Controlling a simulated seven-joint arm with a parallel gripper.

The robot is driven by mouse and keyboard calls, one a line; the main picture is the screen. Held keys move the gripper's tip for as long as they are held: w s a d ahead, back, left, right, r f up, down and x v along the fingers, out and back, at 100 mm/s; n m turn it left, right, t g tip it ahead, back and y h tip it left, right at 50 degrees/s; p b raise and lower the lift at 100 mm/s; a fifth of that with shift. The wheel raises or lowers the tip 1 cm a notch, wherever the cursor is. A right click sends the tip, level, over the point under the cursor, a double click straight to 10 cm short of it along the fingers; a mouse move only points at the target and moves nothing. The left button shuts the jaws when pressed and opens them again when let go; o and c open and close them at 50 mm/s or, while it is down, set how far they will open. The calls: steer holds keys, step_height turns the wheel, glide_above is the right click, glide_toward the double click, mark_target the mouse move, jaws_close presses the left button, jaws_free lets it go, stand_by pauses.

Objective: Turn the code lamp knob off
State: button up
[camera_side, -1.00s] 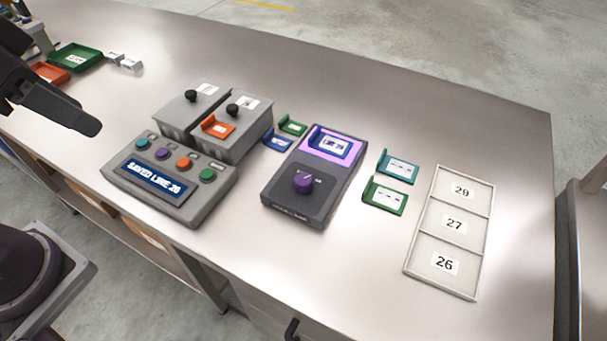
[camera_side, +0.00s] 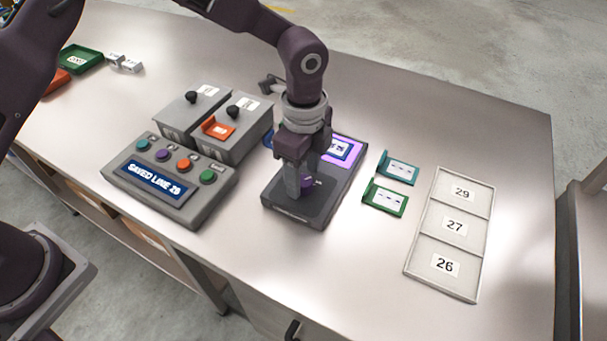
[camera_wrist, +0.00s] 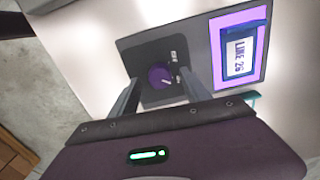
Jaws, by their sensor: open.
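The code lamp is a dark box (camera_side: 325,212) with a lit purple panel (camera_side: 354,143) and a purple round knob (camera_side: 308,183). In the wrist view the knob (camera_wrist: 160,77) has a pale pointer line towards its lower right, near small white marks. In the wrist view the open fingers (camera_wrist: 158,95) stand on either side of the knob, with gaps; contact is not visible.
A grey console (camera_side: 205,212) reading "SAVED LINE 29" and two grey weighers (camera_side: 250,130) stand left of the lamp. Teal (camera_side: 398,167) and green (camera_side: 385,198) card holders and a tray (camera_side: 412,262) numbered 29, 27, 26 lie to the right.

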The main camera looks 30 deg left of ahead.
steer(key=shift+f, duration=0.65)
jaws_close()
steer(key=shift+n, duration=0.4)
steer(key=n, duration=0.2)
steer(key=shift+n, duration=0.4)
steer(key=n, duration=0.3)
steer(key=shift+n, duration=0.4)
steer(key=n, duration=0.6)
steer(key=shift+r, duration=0.1)
steer(key=shift+n, duration=0.4)
